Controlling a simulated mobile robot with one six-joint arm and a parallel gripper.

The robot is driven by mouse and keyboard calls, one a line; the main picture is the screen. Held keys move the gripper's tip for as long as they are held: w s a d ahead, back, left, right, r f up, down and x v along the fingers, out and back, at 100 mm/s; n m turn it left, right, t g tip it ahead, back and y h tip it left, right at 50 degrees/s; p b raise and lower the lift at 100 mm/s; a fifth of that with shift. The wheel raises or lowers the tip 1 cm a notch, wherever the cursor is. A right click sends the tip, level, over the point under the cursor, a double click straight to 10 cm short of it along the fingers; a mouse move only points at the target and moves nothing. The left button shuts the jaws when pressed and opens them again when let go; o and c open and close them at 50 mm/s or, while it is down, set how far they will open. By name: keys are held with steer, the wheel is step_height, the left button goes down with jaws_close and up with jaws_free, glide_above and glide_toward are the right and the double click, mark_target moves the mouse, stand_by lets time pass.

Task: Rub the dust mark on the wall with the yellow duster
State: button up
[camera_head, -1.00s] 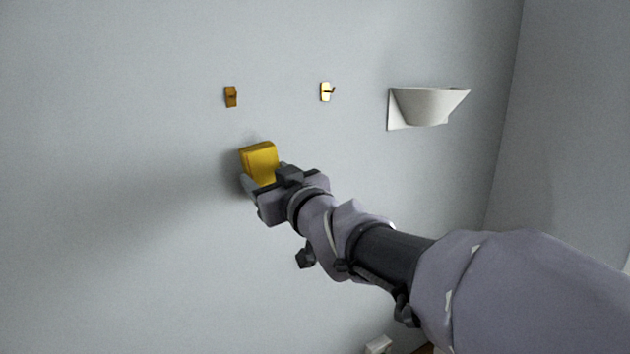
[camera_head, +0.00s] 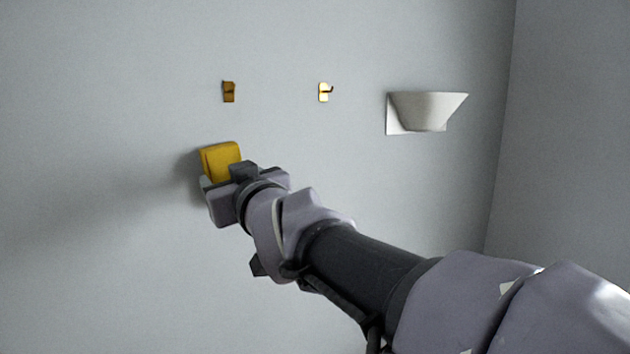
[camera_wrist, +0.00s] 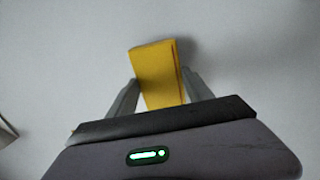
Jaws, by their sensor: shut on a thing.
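The yellow duster (camera_head: 220,160) is a small yellow block at the wall, left of centre in the head view. My gripper (camera_head: 224,182) is shut on it, and the wrist view shows the duster (camera_wrist: 158,72) between the two grey fingers (camera_wrist: 160,92). The duster's far side faces the pale wall (camera_head: 120,130); I cannot tell for certain whether it touches. No dust mark can be made out in either view; it may be hidden behind the duster or my arm.
Two small brass hooks, a left one (camera_head: 229,92) and a right one (camera_head: 324,92), are fixed to the wall above the duster. A white bowl-shaped wall fitting (camera_head: 427,110) sticks out to their right. A room corner stands at the far right. The wall left of the duster is bare.

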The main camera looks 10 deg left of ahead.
steer(key=shift+v, duration=3)
steer(key=shift+d, duration=0.1)
steer(key=v, duration=0.2)
steer(key=shift+s+d, duration=0.2)
steer(key=shift+s, duration=0.1)
steer(key=shift+s, duration=0.1)
